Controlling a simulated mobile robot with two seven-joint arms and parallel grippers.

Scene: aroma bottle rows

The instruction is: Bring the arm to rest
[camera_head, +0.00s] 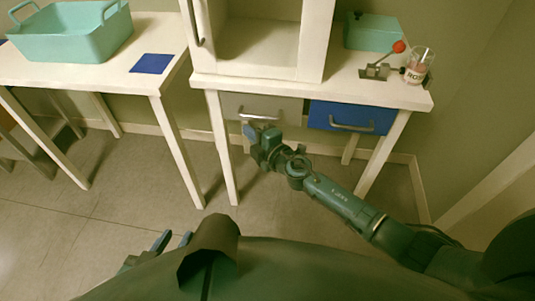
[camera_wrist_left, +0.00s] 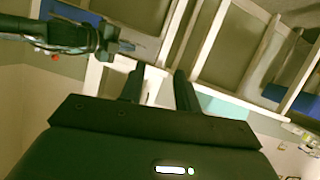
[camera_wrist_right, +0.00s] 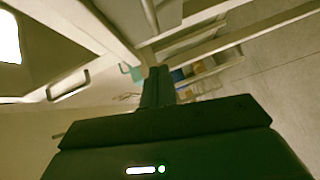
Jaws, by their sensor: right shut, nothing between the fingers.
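My right arm reaches in from the right in the head view. Its gripper (camera_head: 260,133) is in front of the grey drawer (camera_head: 240,107), close below the drawer's metal handle (camera_head: 259,117). I cannot tell whether it touches the handle. In the right wrist view the fingers (camera_wrist_right: 158,86) are together with nothing between them. My left gripper (camera_head: 174,239) is low at the bottom of the head view, near my body. In the left wrist view its fingers (camera_wrist_left: 160,90) are apart and empty.
The blue drawer (camera_head: 350,118) sits beside the grey one under a white desk (camera_head: 415,98). On the desk are a teal box (camera_head: 373,33), a red-knobbed lever (camera_head: 398,47) and a glass jar (camera_head: 419,66). A side table (camera_head: 100,76) holds a teal basket (camera_head: 65,35) and blue mat (camera_head: 151,64).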

